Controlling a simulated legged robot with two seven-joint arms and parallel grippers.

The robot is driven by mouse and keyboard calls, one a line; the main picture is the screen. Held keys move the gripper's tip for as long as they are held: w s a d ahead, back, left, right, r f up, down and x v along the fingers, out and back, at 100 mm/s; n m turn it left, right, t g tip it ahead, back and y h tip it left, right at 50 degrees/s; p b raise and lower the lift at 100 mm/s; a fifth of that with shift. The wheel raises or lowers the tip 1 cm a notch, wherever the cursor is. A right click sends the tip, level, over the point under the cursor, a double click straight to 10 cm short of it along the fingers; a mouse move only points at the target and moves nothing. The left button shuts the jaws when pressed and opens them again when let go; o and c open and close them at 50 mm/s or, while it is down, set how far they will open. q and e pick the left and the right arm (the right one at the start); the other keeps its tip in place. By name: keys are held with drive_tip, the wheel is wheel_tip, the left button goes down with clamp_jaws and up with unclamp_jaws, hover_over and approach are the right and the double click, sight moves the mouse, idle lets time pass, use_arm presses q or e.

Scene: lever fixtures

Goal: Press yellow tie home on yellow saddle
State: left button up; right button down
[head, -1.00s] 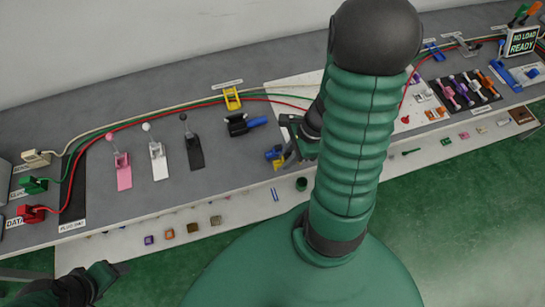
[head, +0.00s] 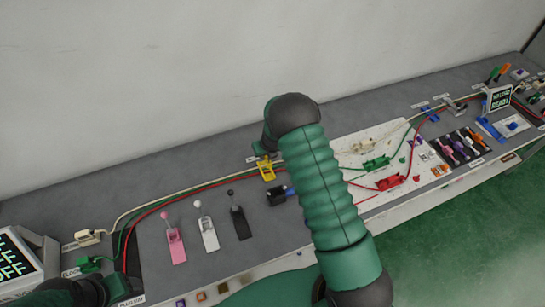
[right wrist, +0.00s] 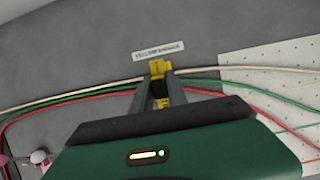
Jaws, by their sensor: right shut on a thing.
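The yellow saddle (head: 267,171) stands at the back of the bench, beside its small white label. In the right wrist view the saddle (right wrist: 157,68) lies just beyond my right fingertips. My right gripper (right wrist: 160,85) is shut on the yellow tie (right wrist: 162,102), a small yellow piece that shows low between the fingers. The fingers are at the saddle, over the cables; whether the tie touches the saddle is hidden. In the head view my right arm partly covers this place. My left gripper (head: 125,290) is at the lower left, its jaws unclear.
Cream, green and red cables (right wrist: 75,95) run along the bench past the saddle. Pink, white and black lever fixtures (head: 207,235) stand to the left. A white perforated board (right wrist: 290,75) lies to the right.

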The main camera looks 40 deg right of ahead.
sight(267, 159)
drive_tip(key=shift+s+d+f, duration=0.1)
drive_tip(key=shift+d, duration=0.35)
drive_tip(key=shift+a+f, duration=0.1)
drive_tip(key=shift+a, duration=0.05)
drive_tip(key=shift+a+f+b, duration=0.4)
drive_tip(key=shift+f+b, duration=0.15)
drive_tip(key=shift+f, duration=0.05)
drive_tip(key=shift+a+f+b, duration=0.35)
drive_tip(key=shift+f+b, duration=0.15)
drive_tip(key=shift+f, duration=0.15)
drive_tip(key=shift+d+f, duration=0.15)
drive_tip(key=shift+d, duration=0.55)
drive_tip(key=shift+a+r+p, duration=0.4)
drive_tip(key=shift+a, duration=0.35)
drive_tip(key=shift+d+f, duration=0.35)
drive_tip(key=shift+f, duration=0.05)
drive_tip(key=shift+d+f+b, duration=0.1)
drive_tip(key=shift+f+b, duration=0.5)
drive_tip(key=shift+b, duration=0.1)
use_arm(q)
drive_tip(key=shift+s+d+f, duration=0.1)
drive_tip(key=shift+d+f, duration=0.05)
drive_tip(key=shift+f, duration=0.5)
drive_tip(key=shift+s+d+f, duration=0.1)
drive_tip(key=shift+f, duration=0.5)
